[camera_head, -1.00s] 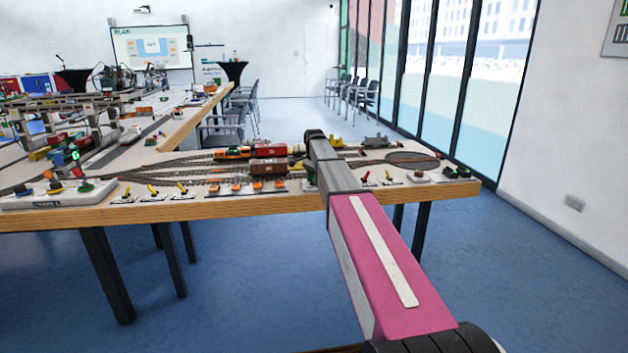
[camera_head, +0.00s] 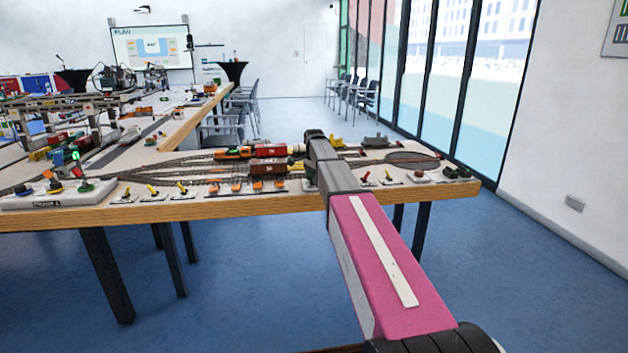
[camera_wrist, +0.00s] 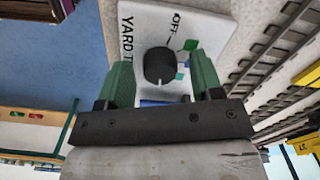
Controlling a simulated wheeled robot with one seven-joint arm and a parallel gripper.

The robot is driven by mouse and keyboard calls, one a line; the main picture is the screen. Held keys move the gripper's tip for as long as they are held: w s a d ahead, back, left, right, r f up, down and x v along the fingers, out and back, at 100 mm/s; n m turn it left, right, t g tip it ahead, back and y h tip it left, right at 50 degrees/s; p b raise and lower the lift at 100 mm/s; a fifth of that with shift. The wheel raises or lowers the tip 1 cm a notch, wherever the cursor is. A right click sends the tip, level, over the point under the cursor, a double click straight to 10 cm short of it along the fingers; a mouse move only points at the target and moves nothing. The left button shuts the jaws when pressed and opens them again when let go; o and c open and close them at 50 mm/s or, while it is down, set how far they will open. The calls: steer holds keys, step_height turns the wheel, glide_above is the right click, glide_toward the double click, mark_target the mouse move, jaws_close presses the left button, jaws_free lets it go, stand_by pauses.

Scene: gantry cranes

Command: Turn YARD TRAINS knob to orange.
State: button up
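The YARD TRAINS knob (camera_wrist: 160,67) is a round black knob on a white panel (camera_wrist: 139,22) in the wrist view. The panel shows "OFF", part of "YARD T", a green mark and a teal mark; no orange mark can be made out. My gripper (camera_wrist: 165,85) has its two green fingers apart, one on each side of the knob. I cannot tell whether they touch it. In the head view my arm reaches over the table edge and hides the knob and its panel.
The table (camera_head: 250,207) holds model tracks, red wagons (camera_head: 268,167), and several small yellow, orange and red levers along its front edge. A white control box (camera_head: 45,200) with coloured knobs sits at the left. In the wrist view, tracks (camera_wrist: 280,45) run close by on the right.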

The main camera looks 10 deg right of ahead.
step_height(320, 180, up, 11)
stand_by(0.7)
steer(key=shift+f, duration=0.1)
